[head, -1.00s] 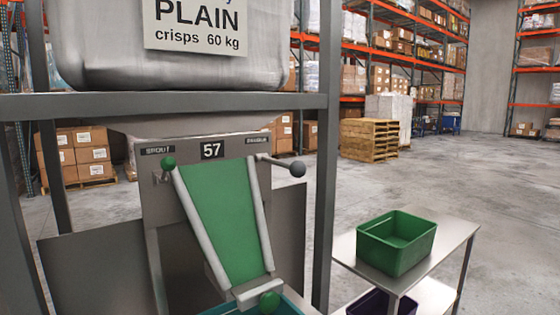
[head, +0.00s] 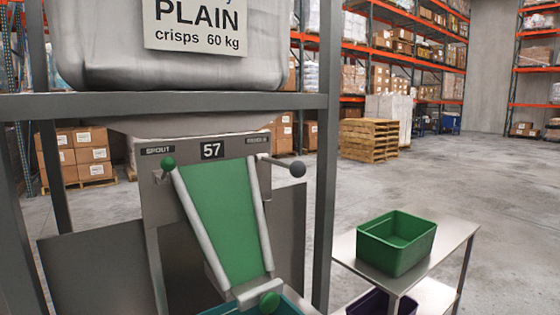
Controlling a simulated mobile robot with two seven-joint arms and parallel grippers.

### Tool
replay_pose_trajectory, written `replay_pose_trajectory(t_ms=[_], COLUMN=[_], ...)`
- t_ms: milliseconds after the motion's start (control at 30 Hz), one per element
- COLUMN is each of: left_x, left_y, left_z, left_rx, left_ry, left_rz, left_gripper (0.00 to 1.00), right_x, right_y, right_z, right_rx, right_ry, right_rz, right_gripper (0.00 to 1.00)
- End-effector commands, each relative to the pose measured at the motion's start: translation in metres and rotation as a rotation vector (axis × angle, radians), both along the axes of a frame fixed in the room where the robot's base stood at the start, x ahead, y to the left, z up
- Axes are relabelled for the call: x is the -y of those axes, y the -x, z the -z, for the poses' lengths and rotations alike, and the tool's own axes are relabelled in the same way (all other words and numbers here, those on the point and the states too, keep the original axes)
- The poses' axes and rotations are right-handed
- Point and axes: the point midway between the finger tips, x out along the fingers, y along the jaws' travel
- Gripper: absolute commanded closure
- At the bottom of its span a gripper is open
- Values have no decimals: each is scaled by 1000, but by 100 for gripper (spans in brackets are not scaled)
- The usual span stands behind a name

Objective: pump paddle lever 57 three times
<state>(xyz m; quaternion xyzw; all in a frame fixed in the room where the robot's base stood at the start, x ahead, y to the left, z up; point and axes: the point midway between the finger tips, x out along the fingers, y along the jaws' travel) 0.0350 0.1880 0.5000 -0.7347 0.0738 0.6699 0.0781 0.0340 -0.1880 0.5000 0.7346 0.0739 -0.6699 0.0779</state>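The weigher marked with the number plate 57 (head: 212,151) stands at the left, under a grey frame. A green chute (head: 225,220) with pale side rails slopes down its front. A lever with a dark ball knob (head: 298,169) sticks out at the upper right, under a small label too blurred to read. Another green knob (head: 168,162) is at the upper left, under a label reading SPOUT. I cannot tell for certain which of these is the paddle lever. Neither gripper is in view.
A large sack (head: 170,65) labelled plain crisps 60 kg sits above. A teal bin (head: 290,306) is partly visible below the chute. A green bin (head: 379,257) stands on a metal table (head: 446,245) at the right, with a purple bin (head: 372,306) below.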

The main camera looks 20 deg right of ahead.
Motion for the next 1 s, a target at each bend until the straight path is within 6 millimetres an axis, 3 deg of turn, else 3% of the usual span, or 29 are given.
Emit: replay_pose_trajectory(t_ms=[300,733,1000], left_x=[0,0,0], left_y=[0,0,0], left_z=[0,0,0], left_rx=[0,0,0], left_ry=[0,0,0], left_rz=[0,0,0], left_gripper=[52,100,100], right_x=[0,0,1], right_y=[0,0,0], right_z=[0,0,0], right_rx=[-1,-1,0], right_ry=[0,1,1], right_rz=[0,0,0], right_gripper=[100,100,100])
